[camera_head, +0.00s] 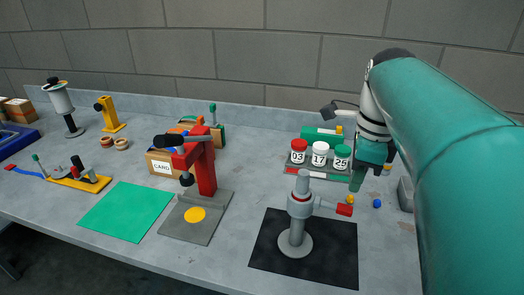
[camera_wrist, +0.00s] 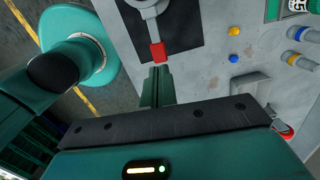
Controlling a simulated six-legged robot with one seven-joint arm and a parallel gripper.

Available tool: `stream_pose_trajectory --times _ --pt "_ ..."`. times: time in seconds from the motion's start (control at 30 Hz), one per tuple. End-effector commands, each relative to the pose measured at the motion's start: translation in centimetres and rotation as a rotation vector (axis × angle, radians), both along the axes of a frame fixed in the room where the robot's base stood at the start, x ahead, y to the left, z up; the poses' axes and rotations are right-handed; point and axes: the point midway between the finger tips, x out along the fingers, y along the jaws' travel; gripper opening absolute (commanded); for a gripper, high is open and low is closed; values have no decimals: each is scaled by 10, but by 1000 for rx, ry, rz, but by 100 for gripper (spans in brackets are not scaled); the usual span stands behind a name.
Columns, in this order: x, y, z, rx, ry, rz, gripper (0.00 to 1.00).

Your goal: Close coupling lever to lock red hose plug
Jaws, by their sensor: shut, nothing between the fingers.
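A grey upright post (camera_head: 297,226) with a round base stands on a black mat (camera_head: 262,262). Its short side arm ends in a red block (camera_head: 345,209), which also shows in the wrist view (camera_wrist: 157,52). I cannot tell which part is a coupling lever and which a hose plug. My gripper (camera_head: 356,182) points down just behind and right of the red block. In the wrist view its fingers (camera_wrist: 157,70) are together and empty, with tips close to the block; I cannot tell whether they touch it.
A rack (camera_head: 300,174) with red, white and green jars stands behind the post. A small blue piece (camera_head: 377,204) and yellow piece (camera_head: 350,199) lie to the right. A red press (camera_head: 206,165) stands left. A yellow fixture (camera_head: 92,184) and green mat (camera_head: 125,210) are farther left.

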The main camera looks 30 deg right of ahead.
Motion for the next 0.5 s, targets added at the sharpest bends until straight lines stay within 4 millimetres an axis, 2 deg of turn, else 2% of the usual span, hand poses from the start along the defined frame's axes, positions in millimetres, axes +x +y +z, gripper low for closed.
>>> stream_pose_trajectory --times 0.1,0.23,0.5 --pt "1 2 -23 2 2 1 0" --pt "2 2 -40 2 1 0 0" --pt "3 2 -51 0 0 0 0"
